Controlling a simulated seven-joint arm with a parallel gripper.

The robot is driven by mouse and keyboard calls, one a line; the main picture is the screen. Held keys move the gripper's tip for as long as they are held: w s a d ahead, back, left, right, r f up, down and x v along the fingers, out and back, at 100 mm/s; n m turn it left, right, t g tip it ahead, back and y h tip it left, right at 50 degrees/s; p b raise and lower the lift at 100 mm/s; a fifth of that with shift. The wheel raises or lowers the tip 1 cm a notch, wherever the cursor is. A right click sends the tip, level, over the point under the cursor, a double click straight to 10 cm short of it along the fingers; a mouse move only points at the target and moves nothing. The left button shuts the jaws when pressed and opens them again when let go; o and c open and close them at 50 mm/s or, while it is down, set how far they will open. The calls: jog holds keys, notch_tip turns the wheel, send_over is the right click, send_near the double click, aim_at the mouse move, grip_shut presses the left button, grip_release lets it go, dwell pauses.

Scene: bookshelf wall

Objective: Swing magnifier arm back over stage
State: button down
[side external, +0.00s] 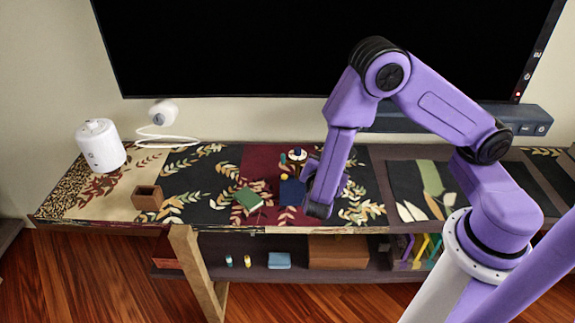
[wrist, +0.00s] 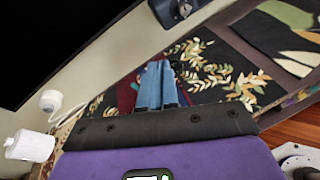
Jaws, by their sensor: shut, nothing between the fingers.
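I cannot clearly pick out the magnifier arm or its stage. Small parts stand close together on the dark red strip of the cabinet top: a dark blue block (side external: 291,193), a yellow knob (side external: 284,177), a small green piece (side external: 283,158) and a white disc with a blue top (side external: 297,154). My gripper (side external: 309,172) is low over the cabinet, just right of these parts and partly hidden by my arm. In the wrist view, my gripper (wrist: 158,68) has its blue fingers together with nothing seen held. They hide most of what lies beyond; contact cannot be told.
A green block (side external: 248,199) and an open brown box (side external: 147,197) are on the cabinet top (side external: 190,175) to the left. A large black screen (side external: 250,45) is behind.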

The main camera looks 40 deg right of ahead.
jog(key=w+f+n+t, duration=0.4)
jog(key=f, duration=0.2)
jog(key=n+t+y, duration=0.4)
jog(key=n+y, duration=0.1)
jog(key=n, duration=0.1)
send_near(284, 159)
jog(key=x, duration=0.7)
jog(key=shift+s, duration=0.1)
